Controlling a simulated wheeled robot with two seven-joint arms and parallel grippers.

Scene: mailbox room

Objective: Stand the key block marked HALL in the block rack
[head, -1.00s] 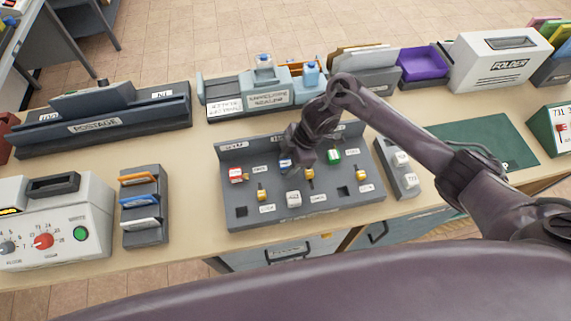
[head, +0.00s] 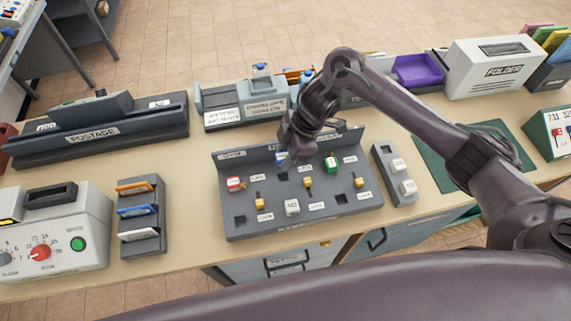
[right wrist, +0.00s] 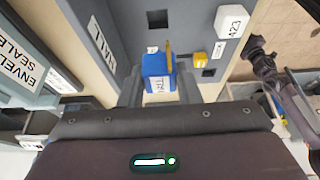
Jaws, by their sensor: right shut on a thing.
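The block rack (head: 330,221) is a grey stepped board with labelled sockets on the table, in the middle of the head view. My right gripper (head: 288,151) is over its back left part, shut on a blue and white key block (head: 281,158). In the right wrist view the blue block (right wrist: 157,66) sits between the fingers (right wrist: 158,92), with a small label too blurred to read surely. A dark empty socket (head: 283,176) shows just below it in the head view. Whether the block touches the rack I cannot tell. My left gripper is not in view.
The rack also holds a red block (head: 235,184), a green block (head: 331,163), a white block (head: 292,207) and several yellow pieces. Other empty sockets are at front left (head: 240,222) and right (head: 341,199). An envelope sealer (head: 265,108) stands close behind.

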